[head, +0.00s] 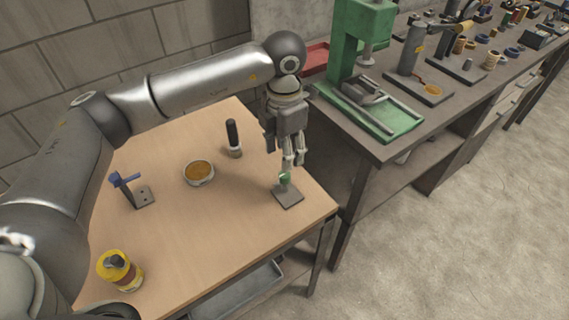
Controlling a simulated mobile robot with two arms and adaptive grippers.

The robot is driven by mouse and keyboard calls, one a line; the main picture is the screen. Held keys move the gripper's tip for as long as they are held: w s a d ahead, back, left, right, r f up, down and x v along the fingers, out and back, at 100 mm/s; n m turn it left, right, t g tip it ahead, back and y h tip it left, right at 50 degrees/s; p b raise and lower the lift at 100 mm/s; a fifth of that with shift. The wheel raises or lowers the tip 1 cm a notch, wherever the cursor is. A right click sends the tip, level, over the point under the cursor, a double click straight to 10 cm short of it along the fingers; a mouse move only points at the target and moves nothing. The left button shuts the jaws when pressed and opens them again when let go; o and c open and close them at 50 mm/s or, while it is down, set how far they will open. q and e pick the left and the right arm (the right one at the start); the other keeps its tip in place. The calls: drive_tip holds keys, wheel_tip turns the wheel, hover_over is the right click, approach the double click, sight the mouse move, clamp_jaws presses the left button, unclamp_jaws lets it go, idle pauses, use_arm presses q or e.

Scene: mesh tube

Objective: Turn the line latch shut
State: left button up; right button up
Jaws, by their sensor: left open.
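My left gripper (293,164) points down over the front right part of the wooden table (228,215). It is open, with its fingertips just above or beside a small green piece (285,179) on a dark square base plate (288,197). The fingers partly cover the green piece, so I cannot tell if they touch it or how it is turned. A second fixture (127,187) with a blue bar on an upright post stands at the left on a dark plate. No label shows which one is the line latch. My right gripper is not in view.
A round tin with orange-brown contents (199,173) and a black-handled tool (233,138) stand mid-table. A yellow tin (120,270) stands at the front left. A dark workbench (376,144) with a green press (362,45) is at the right. The table's middle front is clear.

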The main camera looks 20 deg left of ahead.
use_arm(q)
drive_tip(key=shift+r, duration=2.15)
